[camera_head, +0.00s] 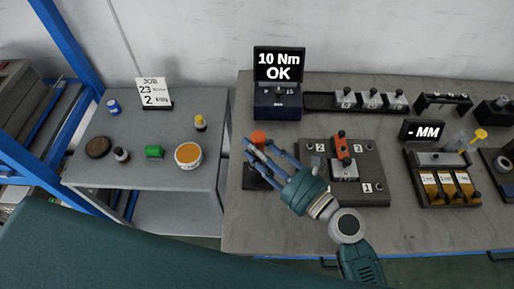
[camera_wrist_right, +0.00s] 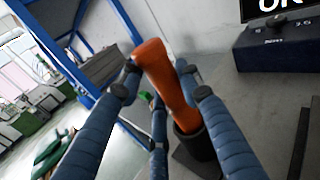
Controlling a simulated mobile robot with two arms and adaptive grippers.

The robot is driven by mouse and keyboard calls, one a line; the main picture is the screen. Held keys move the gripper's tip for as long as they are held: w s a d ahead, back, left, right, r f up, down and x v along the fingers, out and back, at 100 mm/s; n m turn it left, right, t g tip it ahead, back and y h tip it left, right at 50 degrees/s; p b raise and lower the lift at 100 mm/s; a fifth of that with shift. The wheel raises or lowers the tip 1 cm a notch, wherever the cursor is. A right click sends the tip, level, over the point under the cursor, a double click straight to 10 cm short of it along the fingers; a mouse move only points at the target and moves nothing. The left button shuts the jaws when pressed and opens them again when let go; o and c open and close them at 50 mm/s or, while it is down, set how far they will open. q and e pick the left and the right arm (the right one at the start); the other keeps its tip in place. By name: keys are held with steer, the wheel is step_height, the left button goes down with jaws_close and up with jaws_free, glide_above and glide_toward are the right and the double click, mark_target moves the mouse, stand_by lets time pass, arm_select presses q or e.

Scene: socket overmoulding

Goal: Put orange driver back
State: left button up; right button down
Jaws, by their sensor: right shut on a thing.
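The orange driver (camera_head: 259,137) is at the left end of the workbench, in front of the torque display. My right gripper (camera_head: 262,157) is shut on it, with blue fingers around its handle. In the right wrist view the orange driver (camera_wrist_right: 167,82) stands slightly tilted between the fingers of my right gripper (camera_wrist_right: 160,85). Its lower end meets a black cup-shaped holder (camera_wrist_right: 195,147); how deep it sits there I cannot tell. In the head view the fingers partly hide this holder. My left gripper is not in view.
A torque display (camera_head: 278,100) reading "10 Nm OK" stands behind the driver. A dark fixture plate (camera_head: 375,195) with another orange-topped part (camera_head: 341,148) lies to the right. A grey side table (camera_head: 120,176) with small containers stands left, across a gap.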

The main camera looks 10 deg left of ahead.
steer(key=shift+f, duration=0.15)
steer(key=c, duration=1.2)
jaws_free()
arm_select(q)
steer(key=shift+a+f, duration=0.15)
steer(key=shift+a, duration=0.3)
arm_select(e)
steer(key=shift+r, duration=0.35)
arm_select(q)
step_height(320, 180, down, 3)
steer(key=b, duration=0.3)
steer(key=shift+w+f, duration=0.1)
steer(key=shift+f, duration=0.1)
arm_select(e)
steer(key=v, duration=1.2)
steer(key=shift+f, duration=0.15)
